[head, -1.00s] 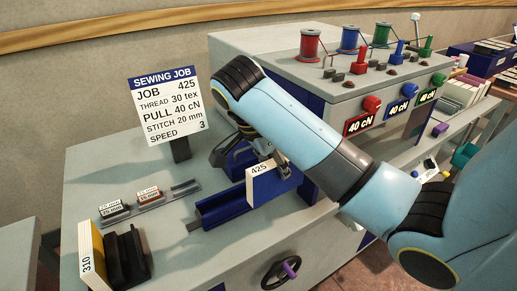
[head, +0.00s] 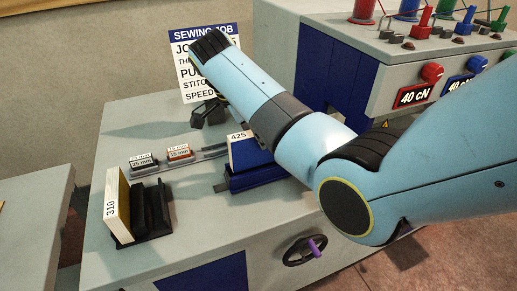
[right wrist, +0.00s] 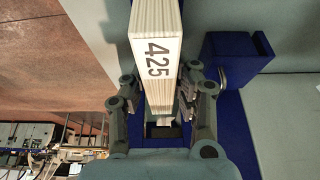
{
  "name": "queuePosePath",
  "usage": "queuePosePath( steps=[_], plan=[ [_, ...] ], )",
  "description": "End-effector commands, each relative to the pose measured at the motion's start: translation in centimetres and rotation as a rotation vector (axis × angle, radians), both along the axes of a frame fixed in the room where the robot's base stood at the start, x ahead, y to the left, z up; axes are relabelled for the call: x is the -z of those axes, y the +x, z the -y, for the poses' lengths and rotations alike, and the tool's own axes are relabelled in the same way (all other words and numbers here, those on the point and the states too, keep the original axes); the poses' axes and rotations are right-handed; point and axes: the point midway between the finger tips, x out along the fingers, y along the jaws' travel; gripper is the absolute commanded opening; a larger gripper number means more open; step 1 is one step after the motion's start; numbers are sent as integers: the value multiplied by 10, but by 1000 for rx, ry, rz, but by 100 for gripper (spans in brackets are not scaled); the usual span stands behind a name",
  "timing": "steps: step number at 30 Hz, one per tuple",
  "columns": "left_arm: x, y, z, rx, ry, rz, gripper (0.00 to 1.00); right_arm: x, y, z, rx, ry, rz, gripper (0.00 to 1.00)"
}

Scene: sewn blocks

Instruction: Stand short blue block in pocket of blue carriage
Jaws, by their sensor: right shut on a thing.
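The short blue block, its white label reading 425 (head: 250,152), stands upright at the blue carriage (head: 262,180) on the grey bench. I cannot tell whether its foot is down in the pocket. My right gripper (right wrist: 160,108) is shut on the block in the right wrist view, one finger on each side of its white body (right wrist: 153,22). A blue bracket-like part (right wrist: 238,62) shows right of the gripper there. In the head view my right arm hides most of its gripper. My left gripper is not in view.
The block marked 310 (head: 118,205) stands in a black holder (head: 150,212) at the left. Two small labelled pieces (head: 160,157) sit on a rail behind it. The sewing job sign (head: 181,75) is partly covered by my arm. A handwheel (head: 305,250) is on the bench front.

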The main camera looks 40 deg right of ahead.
Motion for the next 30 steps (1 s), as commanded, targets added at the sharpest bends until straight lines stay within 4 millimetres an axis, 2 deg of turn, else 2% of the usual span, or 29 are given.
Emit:
queuePosePath(
  steps=[7,19,20,21,24,30],
  plan=[
    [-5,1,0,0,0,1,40,34,-1,0,0,0,-1,0],
    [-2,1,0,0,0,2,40,40,-1,0,0,1,0,0],
    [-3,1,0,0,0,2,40,40,-1,0,0,1,-1,31],
    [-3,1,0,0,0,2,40,40,-1,0,0,1,-1,36],
    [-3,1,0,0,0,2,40,40,-1,0,0,1,-1,49],
    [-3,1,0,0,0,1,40,40,-1,0,0,1,-1,50]
  ],
)
